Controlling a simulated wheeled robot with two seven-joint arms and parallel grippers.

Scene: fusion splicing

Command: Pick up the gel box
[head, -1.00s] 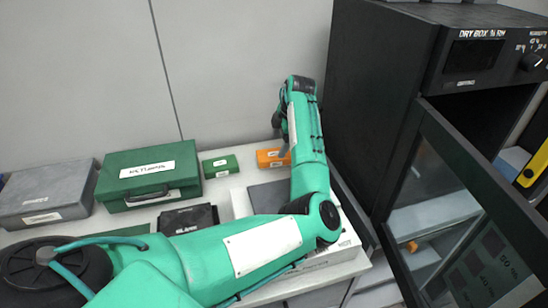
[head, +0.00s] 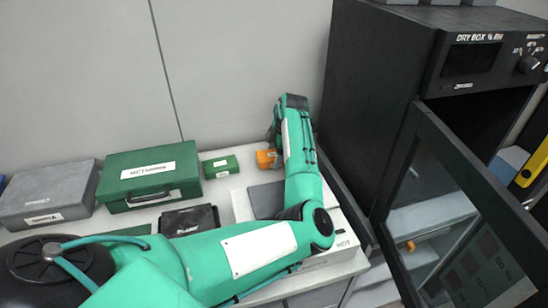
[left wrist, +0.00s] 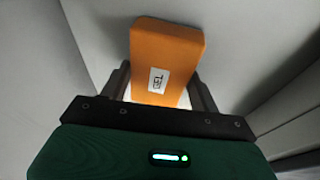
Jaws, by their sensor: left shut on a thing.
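The gel box is an orange block with a small white label, and it shows in the left wrist view (left wrist: 166,52) between my two dark fingers. In the head view its left end (head: 265,159) shows at the back of the bench, and the rest is hidden behind my left arm. My left gripper (left wrist: 162,90) is shut on the gel box, one finger on each side. In the head view the fingers are mostly hidden by my wrist. I cannot tell whether the box still touches the bench. My right gripper is not in view.
A small green box (head: 221,166) stands left of the gel box, with a large green case (head: 150,177) and a grey case (head: 45,195) further left. A black case (head: 188,220) lies in front. The dry box (head: 375,100) stands close on the right, its door open.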

